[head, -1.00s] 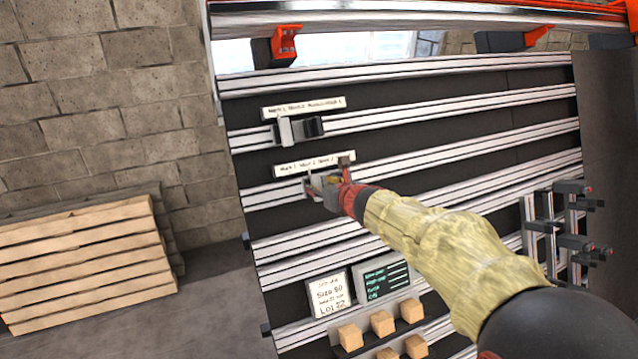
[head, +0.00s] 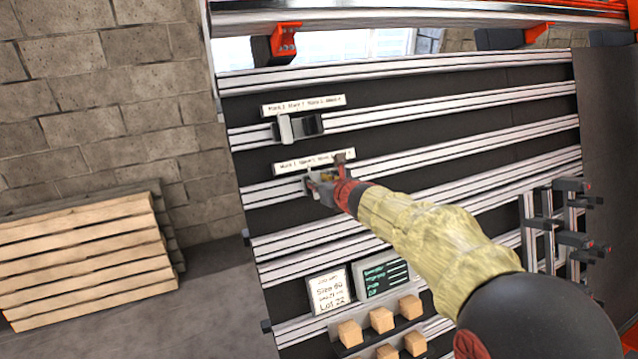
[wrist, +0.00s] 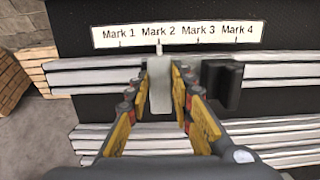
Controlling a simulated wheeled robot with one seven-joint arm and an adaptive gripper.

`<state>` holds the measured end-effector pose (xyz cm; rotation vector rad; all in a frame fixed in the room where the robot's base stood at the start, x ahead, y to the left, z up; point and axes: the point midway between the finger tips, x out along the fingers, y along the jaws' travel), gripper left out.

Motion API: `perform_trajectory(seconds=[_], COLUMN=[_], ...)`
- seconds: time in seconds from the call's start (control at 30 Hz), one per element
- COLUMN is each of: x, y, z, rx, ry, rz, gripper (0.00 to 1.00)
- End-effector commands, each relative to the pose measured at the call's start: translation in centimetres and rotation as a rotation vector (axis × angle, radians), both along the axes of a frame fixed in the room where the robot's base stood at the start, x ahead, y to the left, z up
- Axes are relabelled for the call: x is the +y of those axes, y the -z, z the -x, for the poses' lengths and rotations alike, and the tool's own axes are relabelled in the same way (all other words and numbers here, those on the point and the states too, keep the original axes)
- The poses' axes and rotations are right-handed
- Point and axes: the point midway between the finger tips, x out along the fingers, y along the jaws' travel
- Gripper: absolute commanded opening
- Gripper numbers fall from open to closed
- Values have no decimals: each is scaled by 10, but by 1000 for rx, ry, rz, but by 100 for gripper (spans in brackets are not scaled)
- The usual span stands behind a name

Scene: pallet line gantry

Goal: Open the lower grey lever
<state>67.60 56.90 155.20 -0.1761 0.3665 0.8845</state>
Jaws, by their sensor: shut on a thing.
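The lower grey lever (wrist: 160,88) stands upright on its rail in the wrist view, with its thin pointer at Mark 2 on the white label strip (wrist: 180,33). My gripper (wrist: 161,76) has its yellow-padded fingers on both sides of the lever and is shut on it. In the head view my gripper (head: 325,181) is at the lower rail, just under the lower label (head: 312,162), and hides most of the lever. A black block (wrist: 221,85) sits on the same rail to the lever's right, apart from it.
An upper grey lever (head: 290,130) with its own black block (head: 313,124) and label (head: 303,106) is on the rail above. Below are a screen (head: 384,277), a sign (head: 329,291) and several wooden blocks (head: 381,319). Pallets (head: 85,255) stand at left.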

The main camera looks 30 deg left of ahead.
Motion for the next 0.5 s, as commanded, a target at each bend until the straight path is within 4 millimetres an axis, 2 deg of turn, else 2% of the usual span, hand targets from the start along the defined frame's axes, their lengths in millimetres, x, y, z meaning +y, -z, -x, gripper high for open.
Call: perform_trajectory(seconds=[0.27, 0.5], x=[0, 0], y=[0, 0], z=[0, 0], rx=[0, -7], ry=[0, -5], rz=[0, 6], gripper=[1, 0])
